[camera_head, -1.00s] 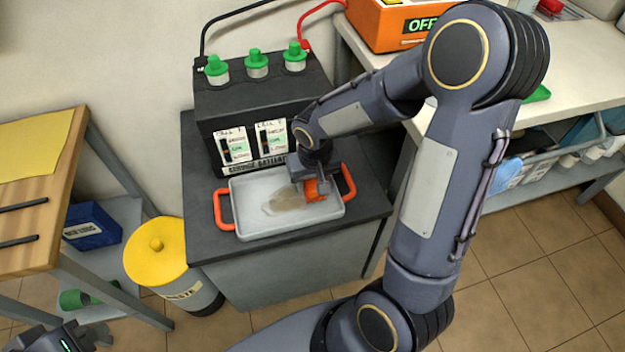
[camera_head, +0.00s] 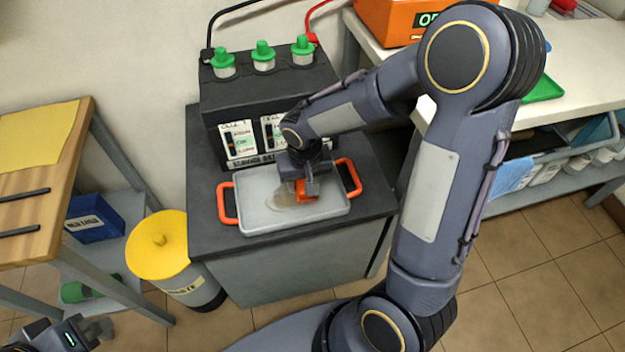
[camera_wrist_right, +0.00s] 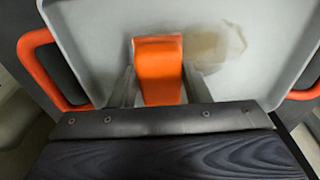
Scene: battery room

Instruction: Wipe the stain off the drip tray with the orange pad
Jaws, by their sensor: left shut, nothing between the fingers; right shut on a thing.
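The drip tray (camera_head: 262,226) is a shallow grey tray with orange handles on the dark cabinet top, in front of the battery. A brownish stain (camera_head: 280,199) lies on its floor near the middle; it also shows in the right wrist view (camera_wrist_right: 222,45). My right gripper (camera_head: 305,187) is shut on the orange pad (camera_wrist_right: 158,68), low over the tray at the stain's right side in the head view. I cannot tell if the pad touches the tray floor. The gripper and pad hide part of the stain. My left gripper (camera_head: 100,328) is shut and empty at the lower left, away from the tray.
The battery (camera_head: 285,95) with green caps stands right behind the tray. A yellow-lidded waste bin (camera_head: 160,245) and a wooden table (camera_head: 60,190) are to the left. A white bench (camera_head: 480,85) with an orange box (camera_head: 395,22) is to the right.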

